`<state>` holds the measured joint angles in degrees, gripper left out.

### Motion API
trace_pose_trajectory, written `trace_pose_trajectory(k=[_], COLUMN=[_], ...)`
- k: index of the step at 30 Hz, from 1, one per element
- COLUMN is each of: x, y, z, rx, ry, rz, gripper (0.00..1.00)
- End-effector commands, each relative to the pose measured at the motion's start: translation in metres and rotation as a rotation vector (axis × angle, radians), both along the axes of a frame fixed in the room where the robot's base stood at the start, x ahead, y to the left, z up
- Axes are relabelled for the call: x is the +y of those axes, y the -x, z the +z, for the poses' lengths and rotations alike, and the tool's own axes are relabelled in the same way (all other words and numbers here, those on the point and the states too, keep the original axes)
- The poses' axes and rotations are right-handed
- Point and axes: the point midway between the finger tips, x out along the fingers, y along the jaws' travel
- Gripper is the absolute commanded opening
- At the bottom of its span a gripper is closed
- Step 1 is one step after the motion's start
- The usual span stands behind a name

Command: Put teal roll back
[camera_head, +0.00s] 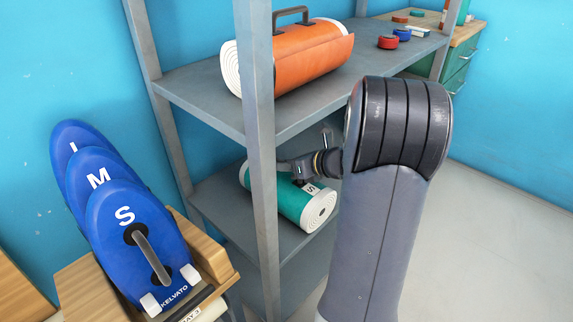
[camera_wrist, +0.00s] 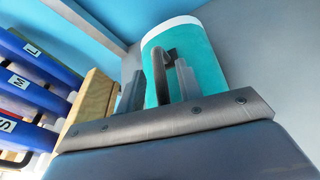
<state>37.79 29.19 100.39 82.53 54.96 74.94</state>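The teal roll (camera_head: 300,204), with white spiral ends and an S label, lies on its side on the lower shelf (camera_head: 222,200). A shelf post hides part of it. My gripper (camera_head: 300,172) is at the top of the roll, by its handle. In the wrist view the teal roll (camera_wrist: 207,55) fills the upper middle. Its dark handle (camera_wrist: 158,72) stands between the two fingers of my gripper (camera_wrist: 160,90). The fingers are apart, with a narrow gap showing at the handle's sides, so my gripper looks open around it.
An orange roll (camera_head: 310,58) with a handle lies on the upper shelf (camera_head: 190,85), above my gripper. The front post (camera_head: 257,110) stands left of my arm. Blue boards (camera_head: 130,225) marked L, M and S stand in a wooden rack (camera_head: 222,265) at left. Open floor lies right.

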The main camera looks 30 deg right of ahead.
Motion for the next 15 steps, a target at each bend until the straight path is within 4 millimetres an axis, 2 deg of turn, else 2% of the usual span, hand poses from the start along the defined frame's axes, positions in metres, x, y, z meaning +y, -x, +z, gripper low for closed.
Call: trace_pose_trajectory(k=[9, 15], x=[-0.028, -0.042], y=[0.051, 0.079], z=[0.033, 0.047], rx=[0.0, 0.0], ry=[0.0, 0.0], rz=[-0.007, -0.005], gripper=[0.34, 0.34])
